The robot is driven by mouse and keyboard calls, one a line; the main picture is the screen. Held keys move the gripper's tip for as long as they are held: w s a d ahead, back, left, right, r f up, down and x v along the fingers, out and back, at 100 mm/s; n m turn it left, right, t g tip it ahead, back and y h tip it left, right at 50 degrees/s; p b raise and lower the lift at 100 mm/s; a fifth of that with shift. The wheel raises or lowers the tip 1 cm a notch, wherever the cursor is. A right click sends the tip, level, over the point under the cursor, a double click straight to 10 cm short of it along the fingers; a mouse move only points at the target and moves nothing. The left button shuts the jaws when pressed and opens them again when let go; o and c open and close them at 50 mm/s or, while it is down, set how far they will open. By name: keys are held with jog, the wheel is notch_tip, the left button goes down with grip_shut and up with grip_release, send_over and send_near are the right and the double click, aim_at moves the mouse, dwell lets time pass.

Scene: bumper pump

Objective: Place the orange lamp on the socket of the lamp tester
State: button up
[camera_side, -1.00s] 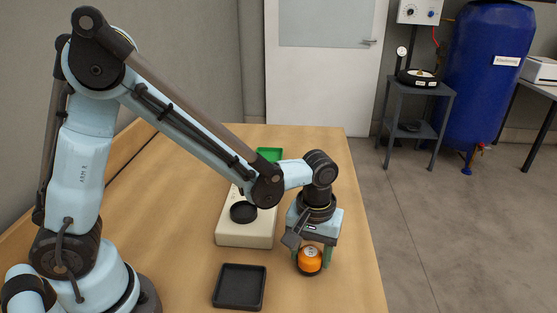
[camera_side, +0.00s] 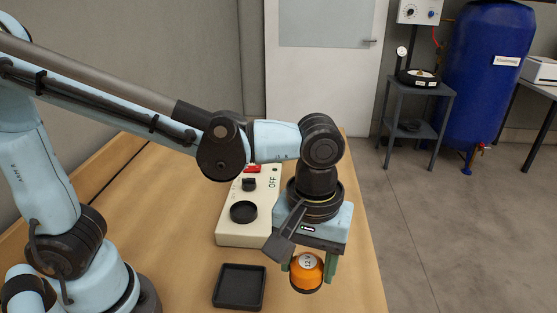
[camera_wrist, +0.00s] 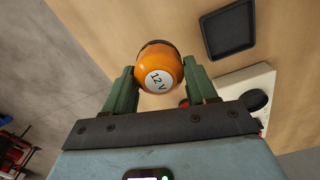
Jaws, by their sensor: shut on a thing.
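The orange lamp (camera_side: 306,271), with a round white label reading 12 V and a dark base, is held between the green fingers of my gripper (camera_side: 309,274). In the wrist view the lamp (camera_wrist: 159,72) sits between both fingertips. My gripper is shut on it, above the table near the right edge. The lamp tester (camera_side: 232,231) is a cream box to the left of my gripper, with a round black socket (camera_side: 243,212), a black switch (camera_side: 249,184) and the word OFF. The socket (camera_wrist: 255,100) looks empty in the wrist view.
A black square tray (camera_side: 240,286) lies empty on the wooden table (camera_side: 180,255), in front of the tester. A red part (camera_side: 252,169) shows at the tester's far end. Beyond the table's right edge is open floor.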

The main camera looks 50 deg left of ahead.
jog(key=a+r+n, duration=0.5)
jog(key=a+n, duration=0.4)
jog(key=a, duration=0.5)
jog(key=w+a+f, duration=0.1)
jog(key=a+f, duration=0.1)
jog(key=a, duration=0.1)
jog(key=w+a+f, duration=0.2)
jog(key=a, duration=0.2)
jog(key=w+a+f, duration=0.1)
jog(key=a+f, duration=0.1)
jog(key=a, duration=0.1)
jog(key=shift+w+a+f, duration=0.2)
jog(key=shift+w+a, duration=0.15)
jog(key=shift+a, duration=0.05)
jog(key=shift+f, duration=1.9)
jog(key=shift+c, duration=1)
jog(key=shift+f, duration=0.15)
jog(key=shift+c, duration=0.5)
jog(key=o, duration=1.5)
jog(key=shift+c, duration=0.2)
